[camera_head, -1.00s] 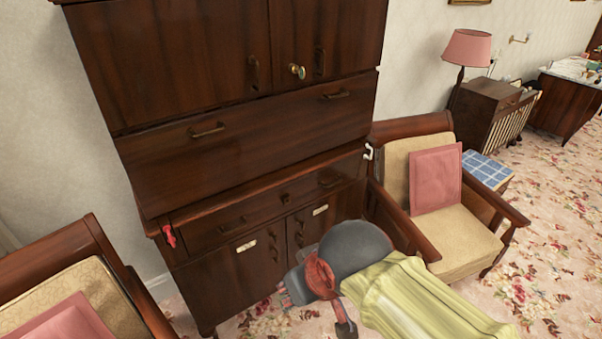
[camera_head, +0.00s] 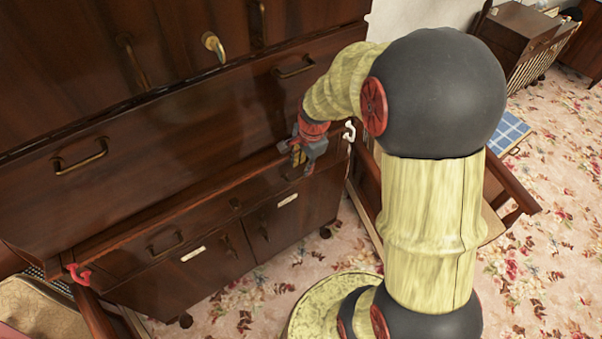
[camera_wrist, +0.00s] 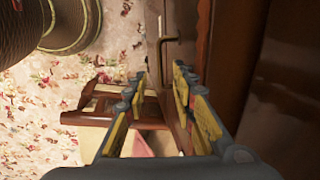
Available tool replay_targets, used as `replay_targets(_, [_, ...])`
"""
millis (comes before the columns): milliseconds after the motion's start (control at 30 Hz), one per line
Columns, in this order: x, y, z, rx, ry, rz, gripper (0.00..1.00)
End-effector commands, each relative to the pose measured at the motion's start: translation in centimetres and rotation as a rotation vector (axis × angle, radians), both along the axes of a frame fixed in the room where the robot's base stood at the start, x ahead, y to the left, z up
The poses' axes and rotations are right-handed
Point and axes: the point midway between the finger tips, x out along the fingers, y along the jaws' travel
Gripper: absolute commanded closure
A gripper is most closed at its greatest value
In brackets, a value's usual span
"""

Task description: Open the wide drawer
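The dark wooden cabinet has a tall upper front (camera_head: 190,135) with two brass handles and a lower, shallow wide drawer (camera_head: 205,215) beneath it. Both look closed. The lower drawer's left handle (camera_head: 165,243) is in plain view; its right handle is mostly hidden behind my gripper (camera_head: 299,157) in the head view. My gripper is at the right part of this drawer front. In the wrist view, my gripper (camera_wrist: 160,88) has its fingers spread with empty space between them. A brass handle (camera_wrist: 176,41) lies just beyond the fingertips, apart from them.
A red hook (camera_head: 77,273) is at the cabinet's left edge and a white hook (camera_head: 350,131) at its right. Lower cabinet doors (camera_head: 185,275) are shut. An armchair (camera_wrist: 95,117) stands close on the right. Flowered carpet (camera_head: 275,290) in front is partly clear.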

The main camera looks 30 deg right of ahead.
Motion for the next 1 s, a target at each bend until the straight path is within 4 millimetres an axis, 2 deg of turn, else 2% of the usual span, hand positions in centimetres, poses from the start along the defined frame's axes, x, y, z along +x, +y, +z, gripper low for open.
replay_targets(33, [0.1, 0.1, -1.1, 0.001, 0.002, 0.001, 0.74])
replay_targets(200, [0.7, 0.1, -3.7, 0.0, 0.001, 0.003, 0.74])
replay_targets(400, [1.1, 0.1, -5.6, -0.001, -0.001, 0.004, 0.74])
replay_targets(767, [1.2, 0.1, -6.0, -0.002, -0.002, 0.004, 0.74])
replay_targets(1000, [1.2, 0.1, -6.0, -0.002, -0.001, 0.005, 0.87])
